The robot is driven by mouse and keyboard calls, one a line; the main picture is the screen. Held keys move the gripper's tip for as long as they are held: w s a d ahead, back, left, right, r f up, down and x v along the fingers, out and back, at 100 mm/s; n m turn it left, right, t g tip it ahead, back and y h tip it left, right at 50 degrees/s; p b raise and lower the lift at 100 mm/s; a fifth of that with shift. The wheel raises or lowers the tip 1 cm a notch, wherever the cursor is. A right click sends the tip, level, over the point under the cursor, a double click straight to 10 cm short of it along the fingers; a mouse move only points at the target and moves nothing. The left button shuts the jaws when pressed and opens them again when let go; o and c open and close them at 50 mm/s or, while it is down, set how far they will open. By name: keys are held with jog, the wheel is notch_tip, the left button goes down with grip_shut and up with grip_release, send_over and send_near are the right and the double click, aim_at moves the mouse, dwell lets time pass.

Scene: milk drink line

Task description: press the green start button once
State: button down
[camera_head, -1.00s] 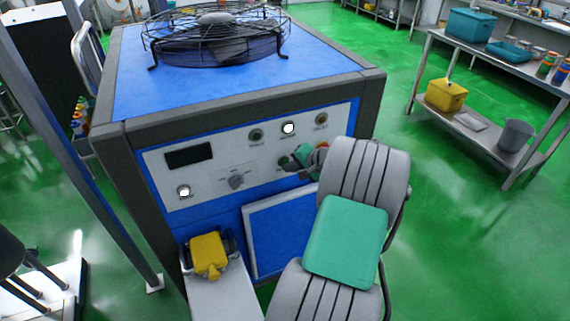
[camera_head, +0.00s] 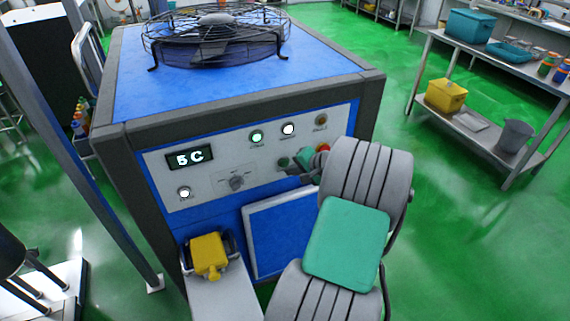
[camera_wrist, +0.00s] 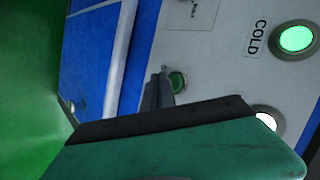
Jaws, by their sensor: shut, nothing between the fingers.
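The green start button (camera_head: 283,162) is on the white front panel of the blue machine, and it also shows in the wrist view (camera_wrist: 177,82). My gripper (camera_head: 294,165) is shut and empty, with its fingertips at the panel by the button. In the wrist view my fingertips (camera_wrist: 163,74) overlap the left side of the button. I cannot tell whether they touch it. A red button (camera_head: 323,148) is just right of my gripper, partly hidden by my arm.
The display (camera_head: 190,157) reads 5 C. The lamp marked COLD (camera_head: 257,136) glows green, and the lamp right of it (camera_head: 288,129) glows white.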

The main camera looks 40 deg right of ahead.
jog(key=s, duration=0.1)
jog(key=s+a+p, duration=0.1)
jog(key=s, duration=0.3)
jog(key=shift+a, duration=0.25)
dwell(0.8)
